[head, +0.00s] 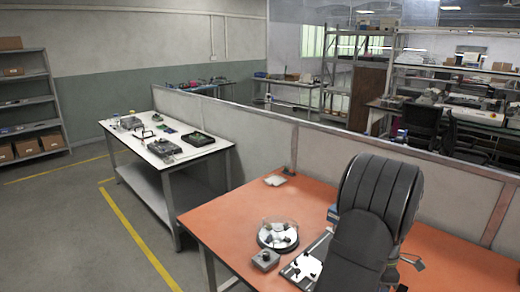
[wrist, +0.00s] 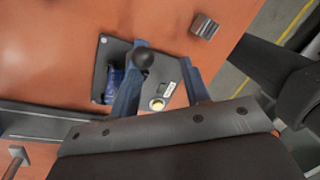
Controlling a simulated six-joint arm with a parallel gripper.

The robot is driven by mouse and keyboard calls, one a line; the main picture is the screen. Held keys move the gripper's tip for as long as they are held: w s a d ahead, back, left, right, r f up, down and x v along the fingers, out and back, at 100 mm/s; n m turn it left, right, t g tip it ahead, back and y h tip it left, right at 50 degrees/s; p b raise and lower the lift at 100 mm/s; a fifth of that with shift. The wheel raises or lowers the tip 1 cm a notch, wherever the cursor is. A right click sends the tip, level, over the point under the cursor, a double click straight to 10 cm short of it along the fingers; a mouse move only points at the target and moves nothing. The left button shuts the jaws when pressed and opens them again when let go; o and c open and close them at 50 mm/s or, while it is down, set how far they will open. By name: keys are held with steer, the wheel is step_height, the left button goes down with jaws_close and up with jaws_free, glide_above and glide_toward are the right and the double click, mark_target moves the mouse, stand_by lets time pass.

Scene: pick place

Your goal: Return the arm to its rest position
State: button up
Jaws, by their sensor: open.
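My arm (head: 375,210) stands bent over the orange table (head: 225,222) in the head view, and its dark links hide part of the tabletop. The gripper cannot be made out for sure there. In the wrist view my gripper (wrist: 163,55) shows two blue fingers spread apart over a dark plate (wrist: 112,52). A black round knob (wrist: 144,59) shows between the fingers. I see nothing held, and whether the fingers touch the plate is unclear.
A round clear-and-silver dish (head: 278,235), a grey box (head: 266,260) and a black-and-white plate (head: 303,266) sit left of the arm. A small metallic block (wrist: 205,27) lies beyond the plate in the wrist view. A low partition (head: 262,150) runs behind the table.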

steer(key=shift+w+a+m+t+y, duration=0.1)
steer(key=shift+a+m+y, duration=0.2)
steer(key=shift+m, duration=1)
steer(key=shift+w+a+m+t+y, duration=0.15)
steer(key=shift+a+m, duration=0.2)
steer(key=shift+m, duration=0.95)
steer(key=shift+a+m+t+y, duration=0.1)
steer(key=shift+a+m+y, duration=0.2)
steer(key=shift+m, duration=1)
steer(key=o, duration=0.3)
steer(key=shift+w+r, duration=0.1)
steer(key=shift+r, duration=0.05)
steer(key=o, duration=1)
steer(key=shift+t+h, duration=0.45)
steer(key=shift+h, duration=0.1)
steer(key=w+r, duration=0.1)
steer(key=r, duration=0.2)
steer(key=w+a+r, duration=0.1)
steer(key=w+r, duration=0.1)
steer(key=r, duration=0.1)
steer(key=w+r, duration=0.1)
steer(key=r, duration=0.2)
steer(key=shift+w+a+r, duration=0.15)
steer(key=shift+w+r, duration=0.25)
steer(key=shift+c, duration=0.2)
step_height(320, 180, up, 7)
steer(key=w+a, duration=0.2)
step_height(320, 180, down, 10)
steer(key=shift+d+t+h, duration=0.2)
steer(key=shift+t+h, duration=0.1)
